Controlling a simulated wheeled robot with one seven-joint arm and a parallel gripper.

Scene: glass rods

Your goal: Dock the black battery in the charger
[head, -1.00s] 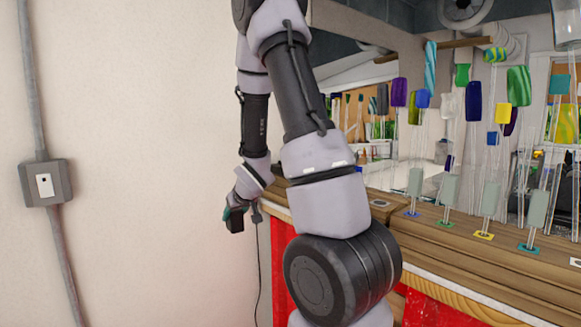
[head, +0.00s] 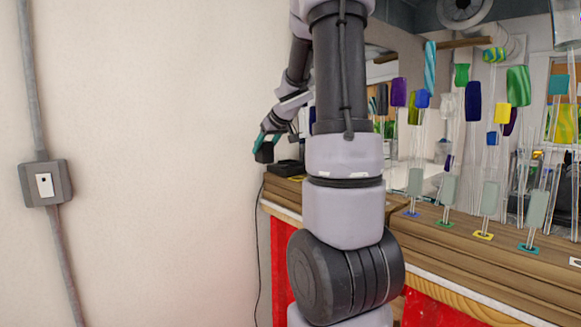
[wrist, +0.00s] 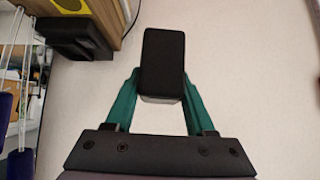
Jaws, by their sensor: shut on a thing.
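The black battery (wrist: 164,62) is a dark block held between the teal fingers of my gripper (wrist: 163,88) in the wrist view. In the head view the battery (head: 264,153) hangs at the tip of my gripper (head: 267,141), in front of the pale wall. The charger appears to be the low black box (head: 289,167) on the left end of the wooden counter, just right of the battery in the picture. It also seems to show at the upper left of the wrist view (wrist: 72,38). The battery is apart from it there.
The wooden counter (head: 460,250) runs right, with several upright glass rods on coloured square bases (head: 483,235). A thin black cable (head: 258,250) hangs by the counter's left end. A wall switch box (head: 45,184) is at far left. The wall space between is clear.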

